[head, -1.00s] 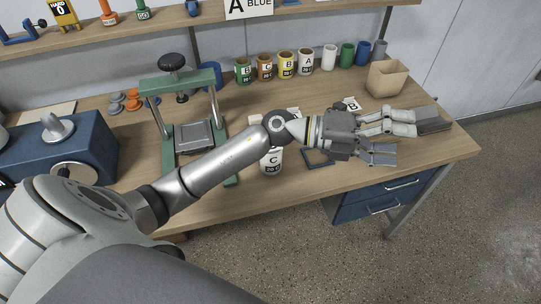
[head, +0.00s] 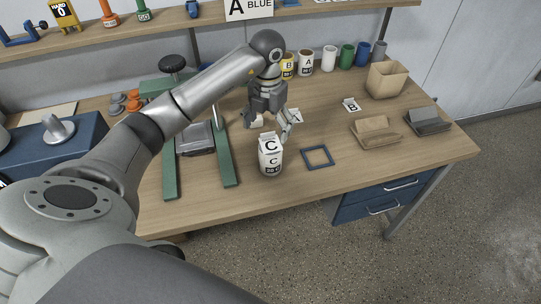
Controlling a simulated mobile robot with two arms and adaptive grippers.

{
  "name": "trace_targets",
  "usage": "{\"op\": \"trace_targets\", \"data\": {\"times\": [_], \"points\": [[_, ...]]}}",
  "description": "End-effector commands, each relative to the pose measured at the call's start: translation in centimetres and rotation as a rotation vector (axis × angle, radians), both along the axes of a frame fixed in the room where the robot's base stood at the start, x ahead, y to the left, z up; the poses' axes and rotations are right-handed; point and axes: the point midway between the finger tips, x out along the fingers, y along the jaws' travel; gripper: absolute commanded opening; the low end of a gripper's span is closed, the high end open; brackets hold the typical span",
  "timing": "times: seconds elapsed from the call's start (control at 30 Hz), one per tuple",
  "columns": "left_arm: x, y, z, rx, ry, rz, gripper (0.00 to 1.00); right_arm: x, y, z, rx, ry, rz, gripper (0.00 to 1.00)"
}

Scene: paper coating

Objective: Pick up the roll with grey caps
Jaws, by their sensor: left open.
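My left gripper (head: 270,122) is open, its fingers pointing down over the bench. It is just behind a white container marked C (head: 270,160), which has a white card marked C (head: 269,142) at its top. One finger overlaps the container's upper right in the picture; I cannot tell whether they touch. I cannot make out a roll with grey caps in the head view; my arm covers part of the bench. My right gripper is not in view.
A green press frame (head: 222,160) stands left of the container. A dark square frame (head: 318,157) lies to its right. Farther right are a brown tray (head: 375,133), a grey tray (head: 428,122) and a tan box (head: 387,80). Several cups, one white (head: 328,59), line the back.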

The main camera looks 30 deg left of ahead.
Motion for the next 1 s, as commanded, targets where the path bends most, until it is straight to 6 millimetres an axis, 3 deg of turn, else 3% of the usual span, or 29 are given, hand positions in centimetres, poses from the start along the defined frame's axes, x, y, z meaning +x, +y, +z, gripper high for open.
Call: {"op": "trace_targets", "data": {"times": [0.1,0.37,0.7,0.97,1.0], "points": [[-0.1,-0.1,-1.8,-0.003,0.003,-0.001,0.87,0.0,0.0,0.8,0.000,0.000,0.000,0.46],[0.0,-0.3,-3.8,-0.004,0.000,-0.002,0.87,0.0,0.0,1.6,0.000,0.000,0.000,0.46],[0.2,-0.7,-8.0,-0.005,0.000,-0.002,0.87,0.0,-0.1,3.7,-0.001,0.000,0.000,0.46],[0.2,-0.7,-8.5,-0.004,-0.003,-0.003,0.87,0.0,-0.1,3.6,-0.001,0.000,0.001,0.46],[0.2,-0.7,-8.5,-0.004,-0.003,-0.003,0.83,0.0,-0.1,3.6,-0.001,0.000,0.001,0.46]]}}
